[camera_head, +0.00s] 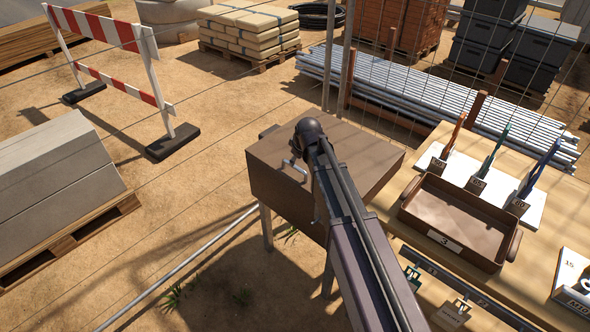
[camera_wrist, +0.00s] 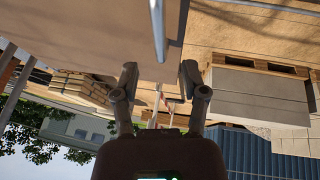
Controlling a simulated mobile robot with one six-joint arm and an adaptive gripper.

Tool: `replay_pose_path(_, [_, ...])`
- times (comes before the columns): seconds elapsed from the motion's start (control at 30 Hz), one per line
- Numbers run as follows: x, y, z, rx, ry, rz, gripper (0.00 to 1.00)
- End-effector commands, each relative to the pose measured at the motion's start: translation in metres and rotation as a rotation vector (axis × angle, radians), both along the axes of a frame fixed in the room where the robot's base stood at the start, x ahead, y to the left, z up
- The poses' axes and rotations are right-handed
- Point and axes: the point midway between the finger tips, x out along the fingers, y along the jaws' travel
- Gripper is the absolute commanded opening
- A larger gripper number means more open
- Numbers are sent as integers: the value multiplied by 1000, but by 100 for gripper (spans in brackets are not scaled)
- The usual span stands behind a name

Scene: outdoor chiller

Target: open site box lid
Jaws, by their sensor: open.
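The brown site box (camera_head: 355,150) stands on legs in the middle of the head view, its flat top lid looking shut. A small silver bent piece (camera_head: 293,168), perhaps a handle, shows at its front-left edge beside my arm. My arm reaches over the box and covers part of its top and front; my gripper's fingers are not clear there. In the wrist view, which is upside down, my gripper (camera_wrist: 158,77) is open with nothing between its fingertips. A brown box surface (camera_wrist: 80,22) and a grey metal bar (camera_wrist: 158,25) lie just beyond the fingers.
Right of the box, a wooden table (camera_head: 545,225) carries a brown tray (camera_head: 450,222) and a white board with several upright tools. A wire fence stands behind. Grey slabs (camera_head: 50,175) on a pallet and a striped barrier (camera_head: 110,35) are at left.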

Motion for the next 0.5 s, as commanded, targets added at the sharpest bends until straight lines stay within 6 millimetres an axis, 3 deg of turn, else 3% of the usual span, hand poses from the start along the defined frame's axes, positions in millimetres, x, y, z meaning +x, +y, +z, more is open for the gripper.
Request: replay_pose_path(0.5, [17, 9, -42, 0, 0, 1, 57])
